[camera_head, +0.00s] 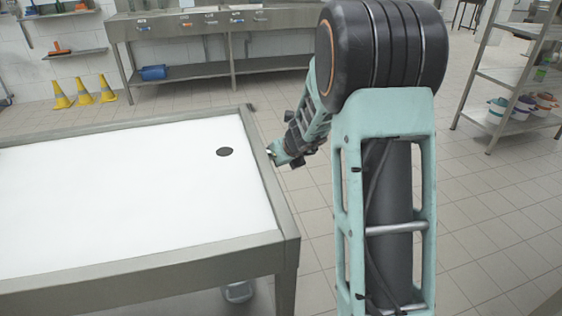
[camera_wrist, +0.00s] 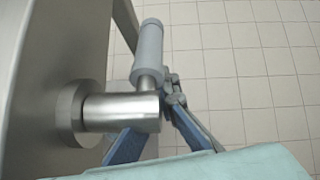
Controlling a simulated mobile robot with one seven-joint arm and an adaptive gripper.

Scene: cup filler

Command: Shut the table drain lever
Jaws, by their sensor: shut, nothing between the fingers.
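The drain lever shows in the wrist view as a short metal pipe (camera_wrist: 120,112) standing out from a round flange, with a grey cylindrical handle (camera_wrist: 148,55) at its end. The table (camera_head: 285,236) has a white top with a dark round drain hole (camera_head: 225,152) near its right side. My gripper (camera_wrist: 173,92) is shut and empty, its blue fingers beside the lever's elbow and partly hidden by the pipe. Whether they touch the lever I cannot tell. In the head view my gripper is at the table's right edge, and the lever cannot be made out.
A steel counter (camera_head: 215,22) stands along the back wall, with yellow cones (camera_head: 83,92) to its left. A shelf rack (camera_head: 515,78) with several buckets stands at the right. A greyish object (camera_head: 237,292) shows under the table. The tiled floor right of the table is clear.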

